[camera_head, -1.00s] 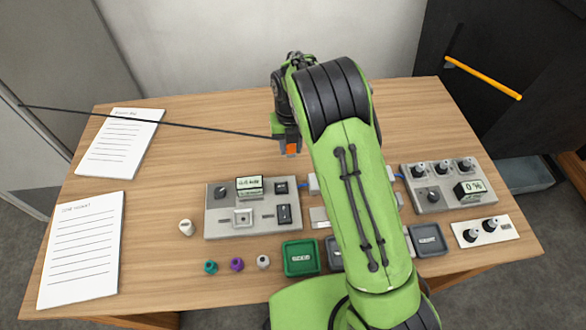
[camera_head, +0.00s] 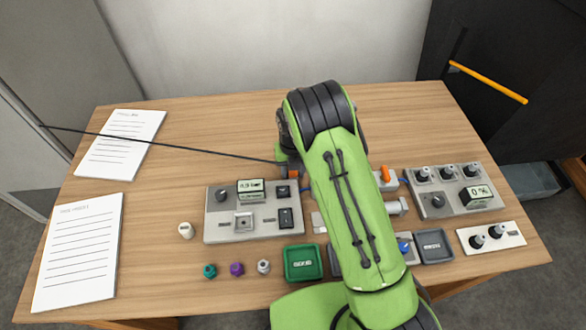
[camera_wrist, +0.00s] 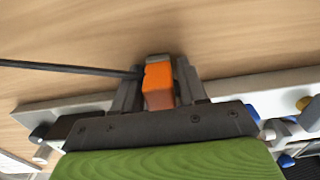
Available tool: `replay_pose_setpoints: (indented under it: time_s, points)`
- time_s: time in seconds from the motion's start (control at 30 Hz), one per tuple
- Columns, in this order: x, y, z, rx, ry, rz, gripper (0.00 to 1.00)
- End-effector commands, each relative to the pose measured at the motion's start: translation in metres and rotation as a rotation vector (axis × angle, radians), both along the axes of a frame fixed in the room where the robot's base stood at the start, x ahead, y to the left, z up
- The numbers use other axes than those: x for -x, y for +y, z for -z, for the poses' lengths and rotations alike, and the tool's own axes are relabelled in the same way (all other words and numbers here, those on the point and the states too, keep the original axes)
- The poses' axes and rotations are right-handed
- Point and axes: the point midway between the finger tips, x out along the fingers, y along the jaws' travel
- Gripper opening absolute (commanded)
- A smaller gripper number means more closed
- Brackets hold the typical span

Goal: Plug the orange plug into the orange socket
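The orange plug (camera_wrist: 158,86) is between the fingers of my gripper (camera_wrist: 158,92) in the wrist view, with a black cable running left from it. In the head view the plug (camera_head: 294,174) shows beside my gripper (camera_head: 289,168), just behind the left grey panel and partly hidden by my arm. An orange part (camera_head: 384,174) stands on a pale block to the right of my arm; I cannot tell whether it is the orange socket. No orange socket opening is clearly visible; my arm covers the middle of the table.
A grey panel with switches (camera_head: 216,229) stands left of my arm, another with knobs (camera_head: 441,207) to the right. In the wrist view a pale strip (camera_wrist: 262,84) lies beyond the gripper. Green (camera_head: 302,262) and grey (camera_head: 433,246) trays are in front. The back table is clear.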

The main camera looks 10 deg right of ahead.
Motion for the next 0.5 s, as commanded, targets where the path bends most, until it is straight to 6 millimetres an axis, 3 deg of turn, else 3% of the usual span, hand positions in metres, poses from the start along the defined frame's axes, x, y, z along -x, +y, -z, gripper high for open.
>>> replay_pose_setpoints:
  time_s: [0.1,0.4,0.5]
  points:
    - [0.0,0.0,-0.001,0.0,0.0,0.0,0.57]
    - [0.0,0.0,-0.003,0.0,0.001,0.001,0.57]
    - [-0.001,0.0,-0.019,0.0,-0.005,0.0,0.57]
